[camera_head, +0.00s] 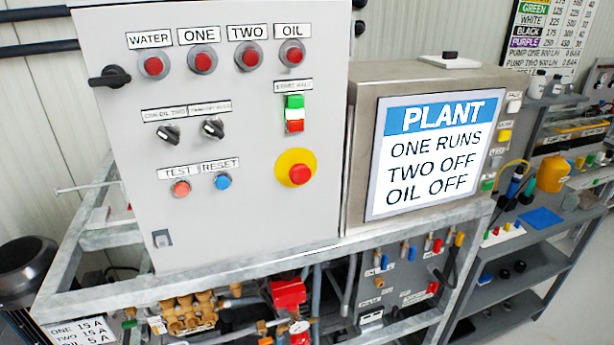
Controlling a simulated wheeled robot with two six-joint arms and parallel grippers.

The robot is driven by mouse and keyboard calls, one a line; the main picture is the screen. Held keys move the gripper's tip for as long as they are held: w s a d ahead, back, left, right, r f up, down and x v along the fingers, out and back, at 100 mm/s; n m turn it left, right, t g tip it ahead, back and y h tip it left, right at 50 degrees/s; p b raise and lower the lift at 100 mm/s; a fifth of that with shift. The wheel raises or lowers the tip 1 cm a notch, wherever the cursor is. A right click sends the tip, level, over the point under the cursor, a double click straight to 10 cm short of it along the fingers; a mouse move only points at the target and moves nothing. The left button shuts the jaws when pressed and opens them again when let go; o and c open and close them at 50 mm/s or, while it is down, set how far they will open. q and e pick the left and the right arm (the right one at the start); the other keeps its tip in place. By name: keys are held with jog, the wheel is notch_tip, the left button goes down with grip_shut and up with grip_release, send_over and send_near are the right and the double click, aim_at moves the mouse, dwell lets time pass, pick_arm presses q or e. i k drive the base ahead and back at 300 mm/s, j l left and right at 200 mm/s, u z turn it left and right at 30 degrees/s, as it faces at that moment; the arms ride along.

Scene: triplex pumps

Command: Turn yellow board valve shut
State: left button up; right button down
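A grey board (398,283) is mounted low in the metal frame under the steel box. It carries several small valves with coloured handles. The yellow-handled valve (460,239) is at the board's upper right. A red-handled valve (437,245) is just left of it, and blue-handled valves (411,253) are further left. The yellow handle is too small to tell whether it is open or shut. Neither of my grippers is in view.
A grey control cabinet (225,120) with buttons, switches and a red stop button stands at left centre. A steel box with a PLANT sign (435,150) is beside it. A frame rail (420,222) runs above the board. A shelf (515,245) with loose items stands right.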

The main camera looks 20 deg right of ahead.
aim_at(459, 237)
jog(key=z, duration=1.25)
jog(key=i+l+z, duration=0.15)
jog(key=i+l, duration=0.15)
